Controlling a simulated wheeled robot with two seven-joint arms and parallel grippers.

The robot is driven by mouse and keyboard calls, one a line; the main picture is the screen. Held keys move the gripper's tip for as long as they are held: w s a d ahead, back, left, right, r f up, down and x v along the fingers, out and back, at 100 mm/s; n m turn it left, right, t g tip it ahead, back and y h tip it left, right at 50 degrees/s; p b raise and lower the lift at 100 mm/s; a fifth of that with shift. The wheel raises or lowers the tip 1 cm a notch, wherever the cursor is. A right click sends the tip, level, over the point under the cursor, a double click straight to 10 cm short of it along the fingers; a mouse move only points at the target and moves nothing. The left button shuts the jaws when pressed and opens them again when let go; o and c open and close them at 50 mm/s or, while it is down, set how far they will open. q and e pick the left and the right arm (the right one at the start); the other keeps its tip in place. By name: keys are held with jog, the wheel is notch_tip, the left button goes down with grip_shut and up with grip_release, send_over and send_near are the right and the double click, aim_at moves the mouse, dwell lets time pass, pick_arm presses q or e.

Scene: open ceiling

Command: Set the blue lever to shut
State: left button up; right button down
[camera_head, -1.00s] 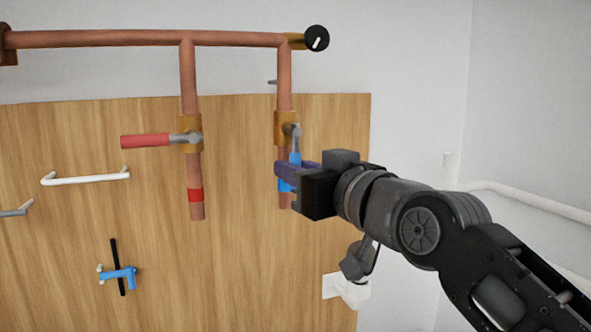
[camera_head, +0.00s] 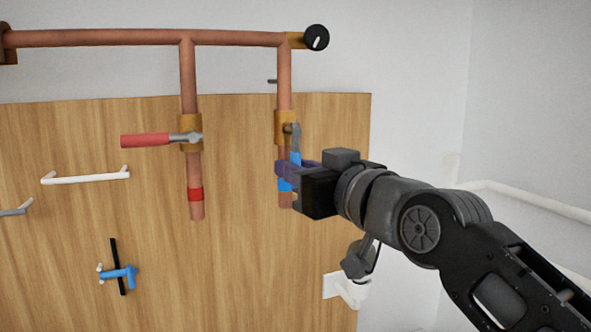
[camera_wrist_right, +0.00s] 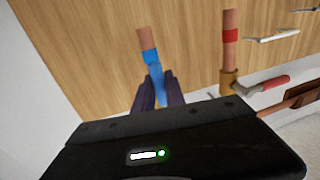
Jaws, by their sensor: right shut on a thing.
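The blue lever (camera_head: 295,158) hangs down from a grey metal stem on the brass valve (camera_head: 285,127) of the right-hand copper pipe. It points nearly along that pipe, close to the pipe's blue band (camera_head: 284,184). My right gripper (camera_head: 284,172) is shut on the lever's blue handle, and its dark purple fingers hide part of it. In the right wrist view the handle (camera_wrist_right: 158,86) sits between the two fingers (camera_wrist_right: 158,95), with the blue band (camera_wrist_right: 150,57) just beyond. My left gripper is not in view.
A red lever (camera_head: 145,141) sticks out sideways from the left-hand pipe. A black knob (camera_head: 317,38) ends the horizontal pipe. A white bar handle (camera_head: 86,178) and a blue-and-black fixture (camera_head: 119,273) are on the wooden panel (camera_head: 240,260).

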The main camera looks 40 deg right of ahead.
jog(key=shift+d+n, duration=0.1)
jog(key=shift+n, duration=0.2)
jog(key=s+d+r+n+g+h, duration=0.1)
jog(key=d+r+n+g+h, duration=0.2)
jog(key=n, duration=1.2)
jog(key=shift+s+d+r, duration=0.3)
jog(key=shift+d+r, duration=0.7)
jog(key=shift+r, duration=0.35)
jog(key=c, duration=1.4)
grip_release()
jog(key=shift+s+b, duration=0.15)
jog(key=shift+b, duration=0.15)
